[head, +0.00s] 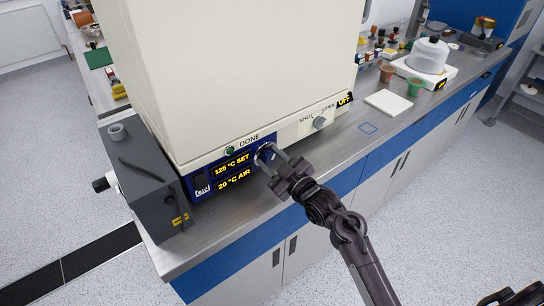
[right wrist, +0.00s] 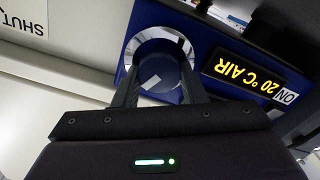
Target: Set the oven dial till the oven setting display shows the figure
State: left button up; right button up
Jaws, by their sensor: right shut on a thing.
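The oven (head: 235,70) is a large cream cabinet on the steel bench. Its blue panel carries the setting display (head: 231,166), which reads 125 °C SET, above an air display (head: 234,181) reading 20 °C AIR. The round silver dial (head: 264,154) sits to the right of the displays. In the right wrist view the dial (right wrist: 158,62) shows a pale mark on its dark face. My right gripper (head: 275,161) is at the dial, its two fingers shut on opposite sides of it.
A grey box (head: 147,180) stands left of the oven. A white tile (head: 388,103), small cups and a glass dome (head: 428,55) stand farther right.

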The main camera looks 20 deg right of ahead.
jog(key=shift+m+p, duration=0.5)
jog(key=shift+m, duration=0.6)
jog(key=o, duration=1)
jog(key=b+v, duration=0.2)
jog(key=v, duration=0.5)
jog(key=shift+s+d, duration=0.2)
jog(key=shift+s, duration=0.15)
